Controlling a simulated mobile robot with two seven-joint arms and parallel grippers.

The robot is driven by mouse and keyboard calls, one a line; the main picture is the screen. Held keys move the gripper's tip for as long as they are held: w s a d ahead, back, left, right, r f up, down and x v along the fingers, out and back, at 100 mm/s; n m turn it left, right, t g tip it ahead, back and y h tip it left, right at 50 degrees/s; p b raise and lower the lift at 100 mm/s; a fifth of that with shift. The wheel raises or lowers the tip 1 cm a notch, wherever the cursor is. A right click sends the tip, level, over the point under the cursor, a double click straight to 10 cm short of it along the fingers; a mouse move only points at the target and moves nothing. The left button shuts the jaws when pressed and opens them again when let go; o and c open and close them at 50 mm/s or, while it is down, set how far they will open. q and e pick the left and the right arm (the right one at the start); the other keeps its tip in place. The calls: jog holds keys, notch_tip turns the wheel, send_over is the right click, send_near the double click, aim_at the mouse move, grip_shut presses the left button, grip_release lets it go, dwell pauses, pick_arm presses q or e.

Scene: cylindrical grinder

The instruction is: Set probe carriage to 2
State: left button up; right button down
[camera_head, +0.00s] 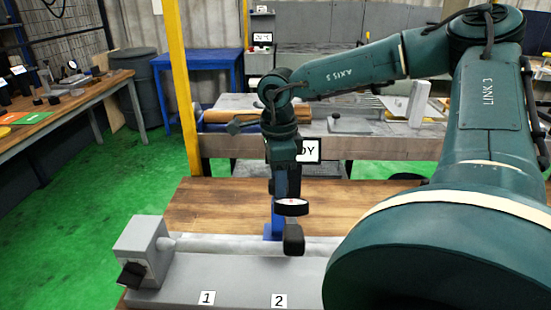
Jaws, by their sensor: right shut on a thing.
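The probe carriage (274,228) shows as a blue upright at the grey bar, behind and a little left of label 2 (279,301). A dark round piece with a pale face and red mark (291,208) and a dark block below it (293,240) are in front of the upright; I cannot tell how they join it. My right gripper (286,192) points down from above and is shut on the carriage, with its fingertips partly hidden. Label 1 (207,298) is on the grey base to the left. My left gripper is out of view.
The grey base (235,272) carries a block with a black knob (132,274) at its left end. My right arm covers the base's right part. A yellow post (181,80) stands behind, left of the arm. The wooden surface (215,205) left of the gripper is clear.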

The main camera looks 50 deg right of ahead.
jog(key=shift+s+d+r, duration=0.1)
jog(key=shift+s+d, duration=0.15)
jog(key=shift+d, duration=0.05)
jog(key=c, duration=1.1)
grip_release()
jog(key=shift+a, duration=0.1)
jog(key=shift+c, duration=0.2)
notch_tip(320, 180, up, 13)
jog(key=shift+b, duration=0.4)
